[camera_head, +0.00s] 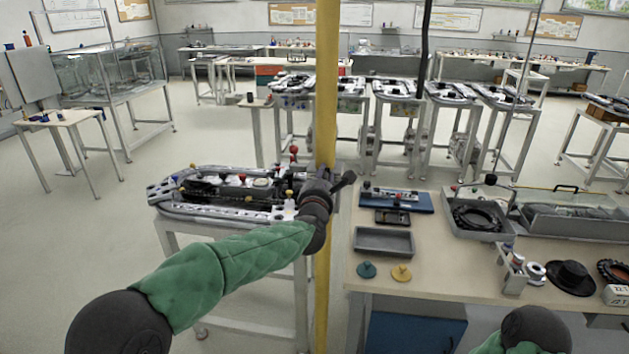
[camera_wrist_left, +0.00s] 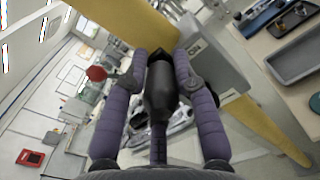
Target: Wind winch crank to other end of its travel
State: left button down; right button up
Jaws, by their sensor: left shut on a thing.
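The winch crank's black handle (camera_wrist_left: 160,90) shows in the left wrist view, between the two purple-grey fingers of my left gripper (camera_wrist_left: 161,62). The gripper is shut on it, with a finger along each side. Behind the handle rises a thick yellow post (camera_wrist_left: 118,22). In the head view the yellow post (camera_head: 326,100) stands upright near the middle, and my left gripper (camera_head: 322,192) is at it, at mid-height. The rest of the crank and the winch body are mostly hidden there by the gripper. My right gripper is outside the views; only part of that arm shows at the bottom right.
A stand with a ring track (camera_head: 165,200) is close behind my left arm. A workbench (camera_head: 440,275) to the right holds a grey tray (camera_head: 384,241), a blue board (camera_head: 410,201) and other items. Open floor lies to the left.

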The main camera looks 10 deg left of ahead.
pick_arm(q)
jog(key=d+f+m+b, duration=0.1)
jog(key=d+f+m, duration=0.7)
jog(key=m, duration=0.6)
jog(key=shift+s+d+f, duration=0.3)
jog(key=shift+f, duration=0.15)
jog(key=shift+a+f, duration=0.1)
jog(key=shift+a, duration=0.05)
dwell(0.9)
jog(key=c, duration=1.1)
grip_release()
jog(key=shift+o, duration=0.2)
jog(key=shift+w+a+r, duration=0.1)
jog(key=shift+r, duration=0.35)
jog(key=s, duration=1.2)
jog(key=shift+a, duration=0.25)
jog(key=shift+f, duration=0.1)
